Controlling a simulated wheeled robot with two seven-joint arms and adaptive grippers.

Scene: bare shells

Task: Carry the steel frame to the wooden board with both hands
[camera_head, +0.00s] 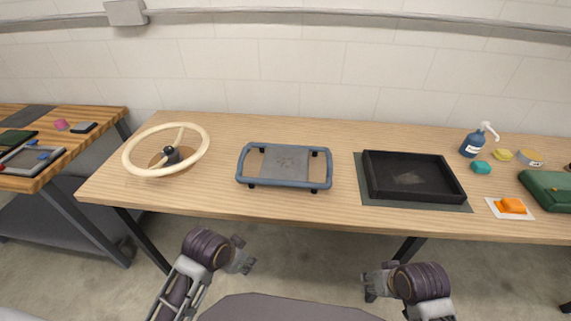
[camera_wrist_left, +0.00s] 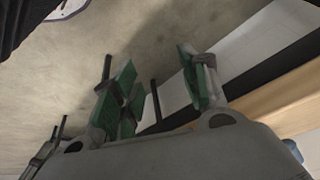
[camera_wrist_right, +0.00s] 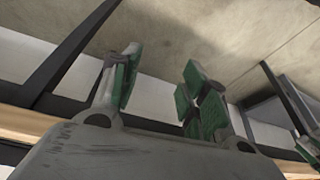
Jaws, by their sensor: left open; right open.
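The steel frame appears to be the blue-grey tubular rectangle (camera_head: 285,184) in the middle of the long table, with a grey plate inside it and dark fittings at its corners. It lies flat, and no gripper touches it. My left gripper (camera_head: 246,256) is open and empty, in front of the table edge and below the frame in the head view. My right gripper (camera_head: 370,284) is open and empty, in front of the table, right of the frame. The wrist views show spread green-padded fingers, left (camera_wrist_left: 160,92) and right (camera_wrist_right: 158,88). I cannot single out a separate wooden board.
The long wooden table (camera_head: 225,206) also bears a cream wheel (camera_head: 133,168) at left and a black tray (camera_head: 415,193) on a grey-green mat at right. A soap bottle (camera_head: 471,145) and small items stand farther right. A second wooden-topped table (camera_head: 95,117) is at far left.

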